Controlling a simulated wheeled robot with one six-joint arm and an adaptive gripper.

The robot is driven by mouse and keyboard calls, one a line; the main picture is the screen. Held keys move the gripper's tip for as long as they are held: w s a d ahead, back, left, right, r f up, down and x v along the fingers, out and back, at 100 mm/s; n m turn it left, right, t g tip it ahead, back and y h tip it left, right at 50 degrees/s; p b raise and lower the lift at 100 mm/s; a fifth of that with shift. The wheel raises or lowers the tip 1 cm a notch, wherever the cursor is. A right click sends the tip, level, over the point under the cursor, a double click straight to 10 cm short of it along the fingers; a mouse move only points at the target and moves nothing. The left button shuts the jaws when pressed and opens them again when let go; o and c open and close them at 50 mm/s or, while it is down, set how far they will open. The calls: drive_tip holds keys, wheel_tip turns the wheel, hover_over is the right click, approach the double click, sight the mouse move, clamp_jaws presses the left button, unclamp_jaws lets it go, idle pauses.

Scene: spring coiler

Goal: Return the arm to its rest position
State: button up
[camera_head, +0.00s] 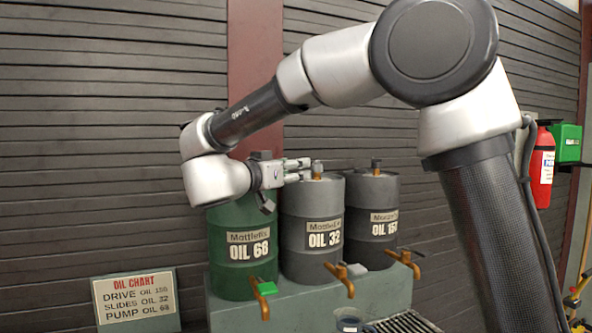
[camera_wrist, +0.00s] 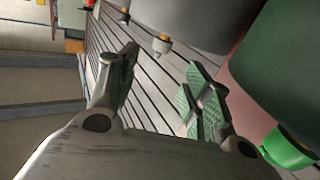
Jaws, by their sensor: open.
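My arm reaches from the right across the barrels. My gripper (camera_head: 303,170) is at the upper part of the barrels, in front of the gap between the green OIL 68 barrel (camera_head: 243,275) and the grey OIL 32 barrel (camera_head: 310,262). It points to the right. In the wrist view my gripper (camera_wrist: 160,78) has its two fingers spread, with nothing held between them. Whether it touches a barrel cannot be told. The arm hides the top of the green barrel.
A dark OIL 150 barrel (camera_head: 376,195) stands at the right of the row. Brass taps (camera_head: 341,280) stick out in front. An oil chart sign (camera_head: 135,300) is at lower left. A fire extinguisher (camera_head: 542,180) and green box (camera_head: 567,143) hang at right. The slatted wall (camera_head: 90,150) is behind.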

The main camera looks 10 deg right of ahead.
drive_tip(key=w+d+r+n+t+y, duration=0.1)
drive_tip(key=w+r+y, duration=0.1)
drive_tip(key=w+d+r+n+t+y, duration=0.1)
drive_tip(key=d+t+y, duration=0.1)
drive_tip(key=w+d+r+t+y, duration=0.1)
drive_tip(key=w+r+t, duration=0.1)
drive_tip(key=shift+w+d+r+n+y, duration=0.2)
drive_tip(key=shift+w+r+n+y, duration=0.1)
drive_tip(key=shift+n+y, duration=0.1)
drive_tip(key=s+d+f+n+g+y, duration=0.2)
drive_tip(key=s+d+f+g, duration=0.2)
drive_tip(key=s, duration=0.7)
drive_tip(key=s+d+f+n+g+y, duration=0.2)
drive_tip(key=s+d+f+g, duration=0.3)
drive_tip(key=s+d+f, duration=0.4)
drive_tip(key=s+d+f+n+g+y, duration=0.1)
drive_tip(key=s+d+f+g+y, duration=0.2)
drive_tip(key=s+d+f, duration=0.3)
drive_tip(key=s+f+g, duration=0.1)
drive_tip(key=s+f, duration=0.3)
drive_tip(key=s, duration=0.4)
drive_tip(key=shift+s+d+n, duration=0.2)
drive_tip(key=shift+s+n, duration=0.2)
